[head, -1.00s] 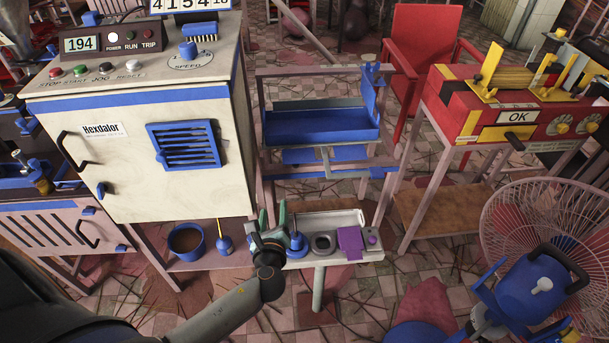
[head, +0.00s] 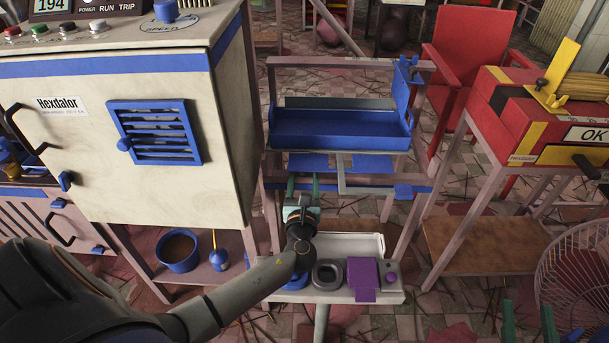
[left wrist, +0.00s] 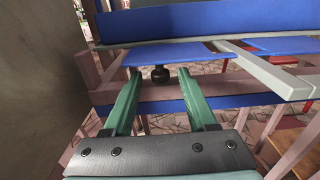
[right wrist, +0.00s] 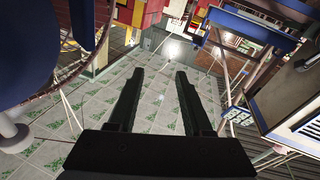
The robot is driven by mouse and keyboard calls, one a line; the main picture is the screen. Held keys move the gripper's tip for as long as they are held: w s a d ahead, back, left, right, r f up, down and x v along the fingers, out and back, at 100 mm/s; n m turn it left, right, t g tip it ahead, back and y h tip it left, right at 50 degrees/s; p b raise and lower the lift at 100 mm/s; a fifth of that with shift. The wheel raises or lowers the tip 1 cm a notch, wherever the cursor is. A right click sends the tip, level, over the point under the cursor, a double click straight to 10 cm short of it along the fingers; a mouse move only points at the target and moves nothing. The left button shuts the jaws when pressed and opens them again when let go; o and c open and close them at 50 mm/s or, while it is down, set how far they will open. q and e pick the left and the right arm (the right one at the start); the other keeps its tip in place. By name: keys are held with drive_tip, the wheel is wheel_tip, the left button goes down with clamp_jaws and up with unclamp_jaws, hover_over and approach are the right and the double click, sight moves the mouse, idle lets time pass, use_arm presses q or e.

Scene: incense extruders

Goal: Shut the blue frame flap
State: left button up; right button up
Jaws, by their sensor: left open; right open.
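A pink-grey frame (head: 275,97) holds a long blue tray (head: 340,142). A blue upright plate (head: 402,92) stands at the frame's right end, and blue panels (head: 308,162) lie below the tray; I cannot tell which is the flap. My left gripper (head: 303,186) is open and empty, in front of and below the tray. In the left wrist view its fingers (left wrist: 160,88) point at the blue panel (left wrist: 165,55) under the tray, with a dark knob (left wrist: 160,74) showing between them. My right gripper (head: 528,320) is open and empty at the lower right; its fingers (right wrist: 158,88) show over tiled floor.
A cream Hexdalor cabinet (head: 150,185) stands close on the left. A grey bench (head: 393,297) with a purple piece (head: 362,280) lies below my left gripper. A grey bar (head: 342,180) juts out under the tray. A wire fan (head: 580,265) and red machine (head: 510,115) are at right.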

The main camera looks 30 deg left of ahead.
use_arm(q)
drive_tip(key=shift+x, duration=1.15)
use_arm(e)
drive_tip(key=shift+s+a+r+n+t+y, duration=0.15)
drive_tip(key=shift+r+t+y, duration=0.15)
drive_tip(key=shift+r, duration=0.5)
drive_tip(key=shift+d+r+n+t+y, duration=0.1)
drive_tip(key=shift+r+n+t+y, duration=0.15)
drive_tip(key=shift+r, duration=0.5)
use_arm(q)
drive_tip(key=shift+c, duration=0.3)
clamp_jaws()
